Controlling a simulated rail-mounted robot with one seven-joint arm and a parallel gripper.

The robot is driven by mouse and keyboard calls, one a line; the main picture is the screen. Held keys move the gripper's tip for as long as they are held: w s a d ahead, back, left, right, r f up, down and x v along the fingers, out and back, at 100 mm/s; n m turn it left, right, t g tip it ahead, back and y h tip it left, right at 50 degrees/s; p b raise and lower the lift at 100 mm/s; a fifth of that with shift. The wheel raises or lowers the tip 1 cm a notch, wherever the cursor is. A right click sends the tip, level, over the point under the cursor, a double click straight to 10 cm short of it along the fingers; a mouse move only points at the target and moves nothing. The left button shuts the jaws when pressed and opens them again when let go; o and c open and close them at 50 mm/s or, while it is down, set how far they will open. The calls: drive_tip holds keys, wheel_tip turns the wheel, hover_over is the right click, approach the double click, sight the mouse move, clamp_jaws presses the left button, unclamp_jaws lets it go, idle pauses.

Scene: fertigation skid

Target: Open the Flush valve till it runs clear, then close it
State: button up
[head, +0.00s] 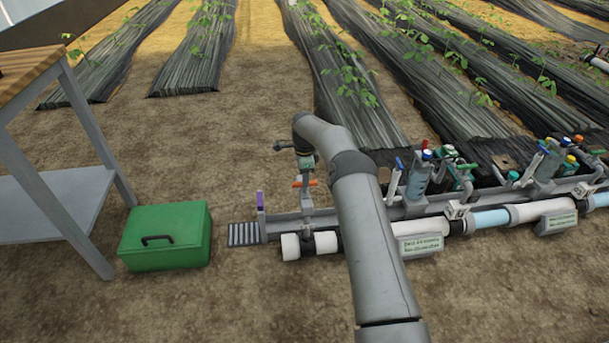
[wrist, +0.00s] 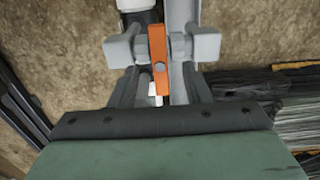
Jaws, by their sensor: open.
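An orange valve handle (head: 303,183) sits at the left end of the grey pipe run, below the end of my arm. No readable label shows which valve it is. In the wrist view the orange handle (wrist: 158,62) stands between the two pale fingers of my gripper (wrist: 160,47). In the head view my gripper is small and partly merges with the valve's fittings. No flowing water is visible.
A purple-handled upright (head: 260,202) stands left of the orange handle, by a drain grate (head: 244,234). Valves with blue, red and green parts (head: 425,175) crowd the pipe to the right.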

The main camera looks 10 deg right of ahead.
drive_tip(key=shift+f+b, duration=1.2)
drive_tip(key=shift+f, duration=1.1)
drive_tip(key=shift+c, duration=0.3)
clamp_jaws()
